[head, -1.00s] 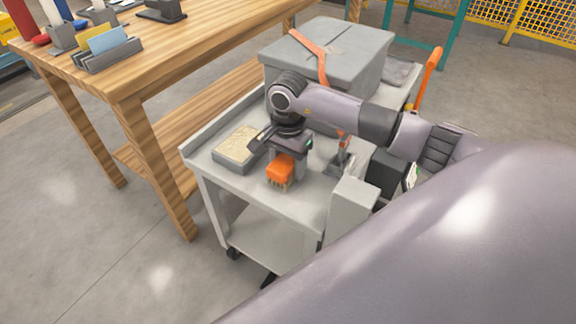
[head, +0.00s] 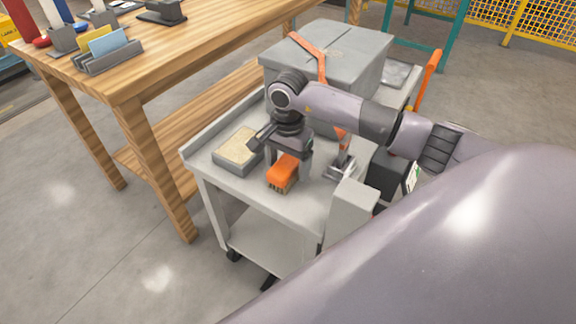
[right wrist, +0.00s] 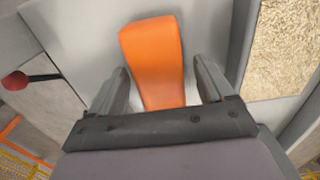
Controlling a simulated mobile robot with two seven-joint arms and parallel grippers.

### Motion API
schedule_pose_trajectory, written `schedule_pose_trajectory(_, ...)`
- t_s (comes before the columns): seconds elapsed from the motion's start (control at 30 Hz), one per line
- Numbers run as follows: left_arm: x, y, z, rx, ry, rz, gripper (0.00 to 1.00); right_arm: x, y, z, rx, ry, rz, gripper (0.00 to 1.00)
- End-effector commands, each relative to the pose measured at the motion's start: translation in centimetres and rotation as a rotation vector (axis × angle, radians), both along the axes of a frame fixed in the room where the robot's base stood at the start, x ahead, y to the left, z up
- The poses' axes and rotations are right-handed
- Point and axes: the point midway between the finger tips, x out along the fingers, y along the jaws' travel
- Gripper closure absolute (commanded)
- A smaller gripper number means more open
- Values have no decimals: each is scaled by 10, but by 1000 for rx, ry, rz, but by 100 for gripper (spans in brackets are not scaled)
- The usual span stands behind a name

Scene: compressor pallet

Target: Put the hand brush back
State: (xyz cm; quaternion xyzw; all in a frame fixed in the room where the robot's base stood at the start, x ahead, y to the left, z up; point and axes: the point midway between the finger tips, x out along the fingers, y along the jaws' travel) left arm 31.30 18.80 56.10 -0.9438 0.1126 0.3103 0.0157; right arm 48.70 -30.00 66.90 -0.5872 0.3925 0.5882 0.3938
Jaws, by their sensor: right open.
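The hand brush (head: 283,173) has an orange body and brown bristles. It appears to rest bristles down on the grey cart's top (head: 303,204), beside the grey tray. My right gripper (head: 279,152) is open just above and behind it. In the right wrist view the orange brush body (right wrist: 154,60) lies between the two spread fingers (right wrist: 158,84), with a gap on each side. Its near end is hidden by the gripper's body. My left gripper is out of view.
A grey tray with beige filling (head: 232,165) stands left of the brush. A large grey bin with an orange strap (head: 350,55) stands behind my wrist. A small grey stand (head: 340,168) is to the right. A wooden workbench (head: 150,75) is at left.

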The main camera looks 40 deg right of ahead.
Motion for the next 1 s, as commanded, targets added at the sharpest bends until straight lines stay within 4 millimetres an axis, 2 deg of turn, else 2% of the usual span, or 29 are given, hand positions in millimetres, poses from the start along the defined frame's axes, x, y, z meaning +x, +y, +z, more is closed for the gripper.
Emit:
schedule_pose_trajectory(0.03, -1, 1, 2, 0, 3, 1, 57, 1, 0, 14, -1, -5, 2, 19)
schedule_pose_trajectory(0.3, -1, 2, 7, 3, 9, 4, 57, 1, 0, 72, -2, -4, 1, 19)
schedule_pose_trajectory(0.5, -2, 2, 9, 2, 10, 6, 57, 0, 0, 99, -2, -1, 0, 19)
schedule_pose_trajectory(0.67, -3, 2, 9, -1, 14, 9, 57, 0, 0, 105, -1, 1, 0, 19)
schedule_pose_trajectory(1.0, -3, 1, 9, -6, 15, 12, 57, 0, 0, 105, -1, 1, 0, 19)
